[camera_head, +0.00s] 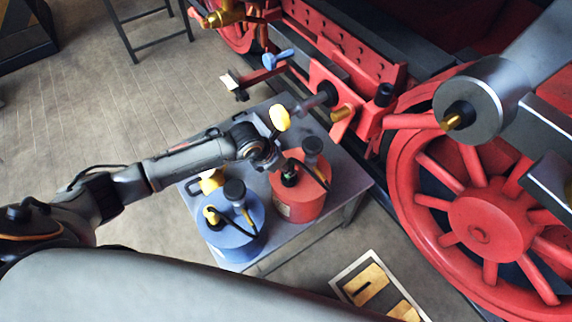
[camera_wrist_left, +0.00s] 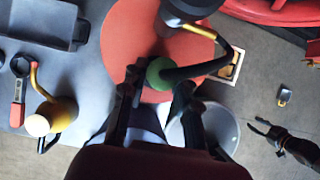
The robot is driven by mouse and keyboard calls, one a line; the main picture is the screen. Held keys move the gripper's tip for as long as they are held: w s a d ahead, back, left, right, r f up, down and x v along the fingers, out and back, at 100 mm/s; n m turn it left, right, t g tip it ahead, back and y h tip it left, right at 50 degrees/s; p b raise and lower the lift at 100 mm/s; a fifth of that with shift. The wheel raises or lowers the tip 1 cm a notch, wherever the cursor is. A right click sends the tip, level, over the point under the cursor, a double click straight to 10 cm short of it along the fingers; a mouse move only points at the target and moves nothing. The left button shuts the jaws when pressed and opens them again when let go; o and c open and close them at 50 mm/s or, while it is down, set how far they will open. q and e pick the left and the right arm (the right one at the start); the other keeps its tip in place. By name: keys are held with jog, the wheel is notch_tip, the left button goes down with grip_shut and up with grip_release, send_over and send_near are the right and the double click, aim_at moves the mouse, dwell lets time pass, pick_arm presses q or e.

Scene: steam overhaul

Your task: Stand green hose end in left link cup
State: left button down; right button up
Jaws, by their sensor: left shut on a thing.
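My left gripper (camera_wrist_left: 158,84) is shut on the green hose end (camera_wrist_left: 158,73), just above the red can (camera_wrist_left: 125,45). In the head view the green end (camera_head: 289,178) shows as a small dark green spot over the red can (camera_head: 297,203). A black hose curves from the green end past a yellow band to the can's dark cap. The locomotive has brass fittings (camera_head: 342,113) and (camera_head: 455,120); I cannot tell which is the left link cup. My right gripper (camera_wrist_left: 264,128) seems to show at the right of the wrist view, too dark to read.
A blue can (camera_head: 232,228) with a black hose stands on the grey table (camera_head: 345,180) beside the red can. A yellow jug (camera_wrist_left: 60,113) stands on the table's left part. The red wheel (camera_head: 485,220) and locomotive frame close off the right. A shallow crate (camera_head: 345,275) lies below.

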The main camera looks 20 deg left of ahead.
pick_arm(q)
jog(key=shift+r+p, duration=1.4)
jog(key=shift+r, duration=0.9)
jog(key=shift+f, duration=0.1)
